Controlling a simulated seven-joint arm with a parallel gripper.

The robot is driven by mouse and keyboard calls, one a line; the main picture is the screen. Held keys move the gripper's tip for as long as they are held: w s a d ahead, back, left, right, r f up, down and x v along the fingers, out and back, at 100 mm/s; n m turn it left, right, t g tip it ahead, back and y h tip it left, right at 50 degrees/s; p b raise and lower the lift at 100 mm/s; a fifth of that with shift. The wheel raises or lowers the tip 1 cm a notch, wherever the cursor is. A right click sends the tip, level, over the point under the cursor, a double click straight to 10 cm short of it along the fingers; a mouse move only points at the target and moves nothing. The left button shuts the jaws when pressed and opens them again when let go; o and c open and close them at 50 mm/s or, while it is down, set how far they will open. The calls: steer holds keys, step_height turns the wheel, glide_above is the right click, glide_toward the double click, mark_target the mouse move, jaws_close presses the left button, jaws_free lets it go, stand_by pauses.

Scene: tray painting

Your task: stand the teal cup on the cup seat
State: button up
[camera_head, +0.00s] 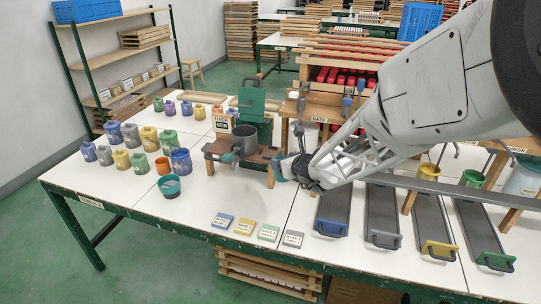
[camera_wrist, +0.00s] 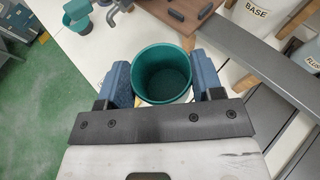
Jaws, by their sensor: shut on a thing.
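The teal cup (camera_wrist: 163,72) is between the two blue finger pads of my gripper (camera_wrist: 160,82) in the wrist view. The gripper is shut on it. Its open rim faces the wrist camera and it looks empty. In the head view my gripper (camera_head: 284,168) is over the table, just right of a wooden stand (camera_head: 262,155) with a grey pot (camera_head: 244,140) and a grey tap. There the cup is mostly hidden by the gripper. I cannot pick out the cup seat for certain.
Several coloured cups (camera_head: 149,138) stand at the left of the white table (camera_head: 130,195), with another teal vessel (camera_head: 169,188) near its front. Labelled colour blocks (camera_head: 245,226) lie at the front edge. Long grey trays (camera_head: 383,215) fill the right. The table left of the blocks is clear.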

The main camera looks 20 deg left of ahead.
steer(key=shift+w+a+r+m+h, duration=0.15)
steer(key=shift+w+a+r, duration=0.1)
steer(key=shift+r, duration=0.25)
steer(key=shift+w+a+r+m+h, duration=0.1)
steer(key=shift+w+a+r, duration=0.1)
steer(key=shift+r, duration=0.25)
steer(key=shift+w+a+r+m+h, duration=0.15)
steer(key=shift+a+r, duration=0.1)
steer(key=shift+r, duration=0.25)
steer(key=shift+w, duration=0.15)
glide_above(272, 155)
steer(key=shift+f, duration=0.75)
steer(key=shift+f, duration=1.75)
steer(key=shift+f, duration=0.1)
steer(key=o, duration=0.9)
